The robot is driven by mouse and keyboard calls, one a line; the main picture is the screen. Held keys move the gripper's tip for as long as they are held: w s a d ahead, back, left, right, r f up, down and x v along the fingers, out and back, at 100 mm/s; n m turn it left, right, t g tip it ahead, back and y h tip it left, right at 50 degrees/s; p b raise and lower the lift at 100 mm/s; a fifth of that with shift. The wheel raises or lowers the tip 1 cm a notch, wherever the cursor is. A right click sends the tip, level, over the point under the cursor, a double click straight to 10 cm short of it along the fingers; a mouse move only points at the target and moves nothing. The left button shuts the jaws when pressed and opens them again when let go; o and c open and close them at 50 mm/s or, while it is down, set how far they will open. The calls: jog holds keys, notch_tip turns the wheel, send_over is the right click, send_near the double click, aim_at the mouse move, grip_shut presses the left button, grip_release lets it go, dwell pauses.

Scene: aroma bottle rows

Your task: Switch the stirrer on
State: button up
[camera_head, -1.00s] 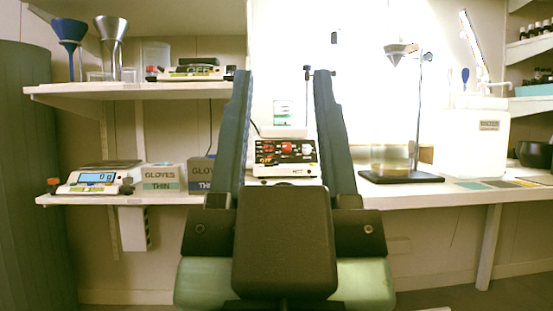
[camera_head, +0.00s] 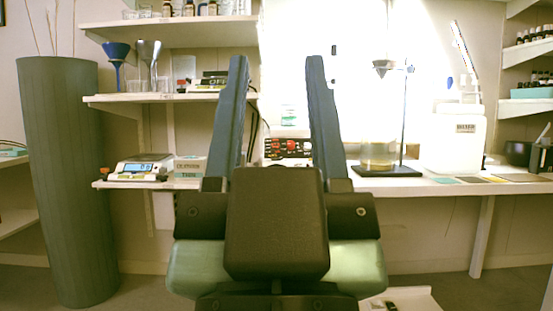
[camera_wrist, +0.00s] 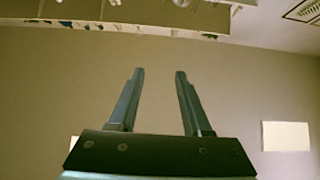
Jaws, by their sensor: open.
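The stirrer (camera_head: 288,149) appears to be the box with red and white controls on its dark front panel, on the bench in the head view. It stands beyond my gripper (camera_head: 279,62) and shows between its two fingers, its lower part partly hidden by my gripper body. Whether its switch is on cannot be told at this size. My gripper is open and empty, fingers pointing up and apart. In the wrist view my gripper (camera_wrist: 160,75) is also open, facing a bare wall, with no stirrer visible.
A stand with a funnel (camera_head: 383,66) and a glass beaker (camera_head: 377,155) is right of the stirrer. A white container (camera_head: 455,142) stands farther right. A balance (camera_head: 142,168) is on the left shelf. A tall grey-green cylinder (camera_head: 68,190) stands at far left. Floor shows below the bench.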

jog(key=shift+r+p, duration=0.5)
jog(key=shift+r, duration=0.05)
jog(key=c, duration=0.5)
notch_tip(320, 180, up, 54)
jog(key=p, duration=5.4)
jog(key=shift+s, duration=0.1)
grip_shut()
jog(key=shift+f, duration=0.1)
